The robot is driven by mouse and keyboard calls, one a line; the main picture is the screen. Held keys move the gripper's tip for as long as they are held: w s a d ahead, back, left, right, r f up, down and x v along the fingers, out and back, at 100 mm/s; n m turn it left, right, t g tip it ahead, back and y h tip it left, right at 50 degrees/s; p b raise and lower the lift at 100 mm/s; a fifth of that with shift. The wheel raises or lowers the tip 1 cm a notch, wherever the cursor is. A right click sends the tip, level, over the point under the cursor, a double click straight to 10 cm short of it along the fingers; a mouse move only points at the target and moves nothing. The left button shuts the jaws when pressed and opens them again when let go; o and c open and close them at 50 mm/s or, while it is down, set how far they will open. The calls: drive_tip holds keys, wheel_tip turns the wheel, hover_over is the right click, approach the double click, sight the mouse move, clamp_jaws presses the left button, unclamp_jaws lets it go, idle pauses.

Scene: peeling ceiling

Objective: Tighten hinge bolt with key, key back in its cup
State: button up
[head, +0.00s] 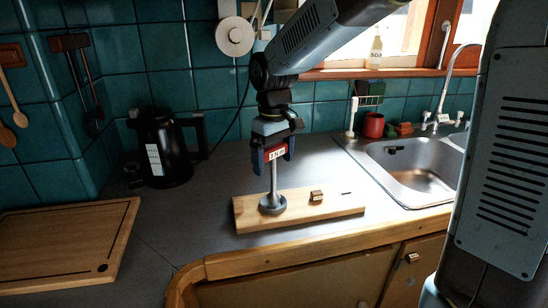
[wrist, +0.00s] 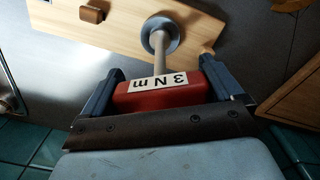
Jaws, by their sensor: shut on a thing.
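My gripper (head: 275,157) is shut on the red handle of the key (head: 274,178), marked 3 N m. The handle (wrist: 160,96) sits between both fingers in the wrist view. The key is upright, its pale shaft running down into a round grey cup (head: 272,205). The shaft's lower end is hidden in the cup (wrist: 152,41). The cup stands on a light wooden board (head: 246,217) on the counter. A small brown block (head: 317,196), perhaps the hinge, sits on the board right of the cup. I cannot make out a bolt.
A black kettle (head: 163,150) stands at the back left. A cutting board (head: 60,245) lies at the front left. The sink (head: 410,165) is at right, with a red mug (head: 372,125) behind it. Bare grey counter surrounds the wooden board.

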drive_tip(key=shift+f, duration=0.8)
drive_tip(key=o, duration=1.1)
drive_tip(key=shift+r, duration=0.1)
wheel_tip(320, 180, up, 17)
drive_tip(key=shift+r, duration=0.2)
drive_tip(key=s+d, duration=0.1)
drive_tip(key=s, duration=0.3)
drive_tip(key=s+d, duration=0.2)
drive_tip(key=s, duration=0.2)
drive_tip(key=s+d, duration=0.2)
drive_tip(key=s, duration=0.3)
drive_tip(key=shift+d, duration=0.1)
idle(0.3)
